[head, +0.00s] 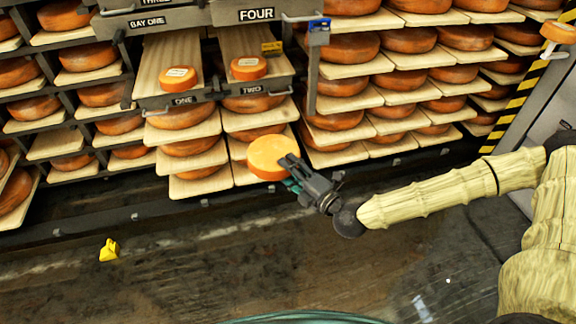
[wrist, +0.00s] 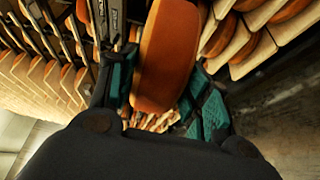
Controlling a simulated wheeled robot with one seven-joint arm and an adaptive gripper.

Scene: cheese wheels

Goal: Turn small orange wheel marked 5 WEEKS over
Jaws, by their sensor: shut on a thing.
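An orange cheese wheel (head: 268,156) is held in the air in front of the shelves, with one broad, plain face showing in the head view. No label shows on that face, so I cannot read a mark on it. My gripper (head: 288,174) is shut on its right edge. In the wrist view the wheel (wrist: 165,55) stands between the teal finger pads of my gripper (wrist: 163,98). Two small orange wheels with pale labels, one on board ONE (head: 179,78) and one on board TWO (head: 248,68), sit behind it; their writing is too small to read.
Pulled-out boards ONE (head: 153,60) and TWO (head: 232,42) stick out above the held wheel. Racks of larger wheels (head: 350,47) fill the back. A yellow object (head: 109,250) lies on the open floor (head: 200,280). A striped post (head: 515,105) stands at right.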

